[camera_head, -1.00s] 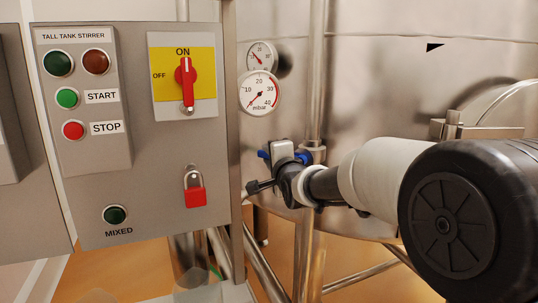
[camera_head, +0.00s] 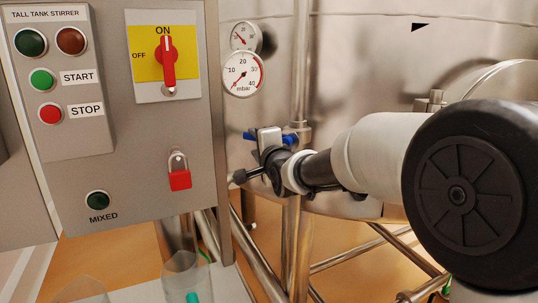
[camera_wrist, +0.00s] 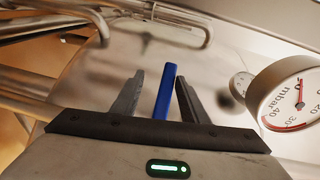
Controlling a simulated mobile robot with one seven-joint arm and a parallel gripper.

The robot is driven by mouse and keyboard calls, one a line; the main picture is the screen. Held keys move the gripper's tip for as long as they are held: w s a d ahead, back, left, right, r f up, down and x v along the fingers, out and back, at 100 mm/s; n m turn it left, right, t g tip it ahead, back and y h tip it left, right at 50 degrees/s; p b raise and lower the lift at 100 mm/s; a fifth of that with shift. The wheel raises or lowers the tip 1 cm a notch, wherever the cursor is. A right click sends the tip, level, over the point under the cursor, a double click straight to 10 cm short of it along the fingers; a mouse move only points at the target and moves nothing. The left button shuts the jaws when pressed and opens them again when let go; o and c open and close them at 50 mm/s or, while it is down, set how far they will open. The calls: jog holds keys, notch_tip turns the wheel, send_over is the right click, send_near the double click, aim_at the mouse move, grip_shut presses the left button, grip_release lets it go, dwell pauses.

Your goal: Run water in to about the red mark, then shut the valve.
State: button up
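The blue valve handle (camera_wrist: 165,92) stands between the two dark fingers of my gripper (camera_wrist: 157,76) in the wrist view. The fingers are apart, with a gap at the handle's left and a narrower one at its right. In the head view blue parts (camera_head: 291,139) show by a steel pipe at the tank (camera_head: 350,80), beside my wrist, which hides most of the valve and my fingertips. A large mbar gauge (camera_head: 243,73) has a red arc on its scale. Its needle points to the lower left. I see no other clear red mark and no water level.
A control panel (camera_head: 140,130) with buttons, a red switch (camera_head: 167,62) and a red padlock (camera_head: 180,178) fills the left. A smaller gauge (camera_head: 245,38) sits above the large one. Clear vessels (camera_head: 187,275) stand at the bottom left. Steel pipes run below the tank.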

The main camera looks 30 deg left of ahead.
jog(key=v, duration=1.5)
jog(key=shift+d, duration=0.15)
jog(key=s+d+f+n+h, duration=0.15)
jog(key=d+h, duration=0.25)
jog(key=d, duration=0.7)
jog(key=d+f+n+h, duration=0.2)
jog(key=d+f+h, duration=0.15)
jog(key=d, duration=0.75)
jog(key=s+d+f+n+g+h, duration=0.2)
jog(key=s+d+f+g, duration=0.15)
jog(key=s+d, duration=0.55)
jog(key=s+d+f+n+g+h, duration=0.2)
jog(key=s+d+f+g, duration=0.15)
jog(key=s+d, duration=0.55)
notch_tip(320, 180, up, 12)
jog(key=p, duration=1.2)
jog(key=shift+n, duration=0.35)
jog(key=shift+s+r+p, duration=0.15)
jog(key=shift+p, duration=0.15)
jog(key=shift+c, duration=0.6)
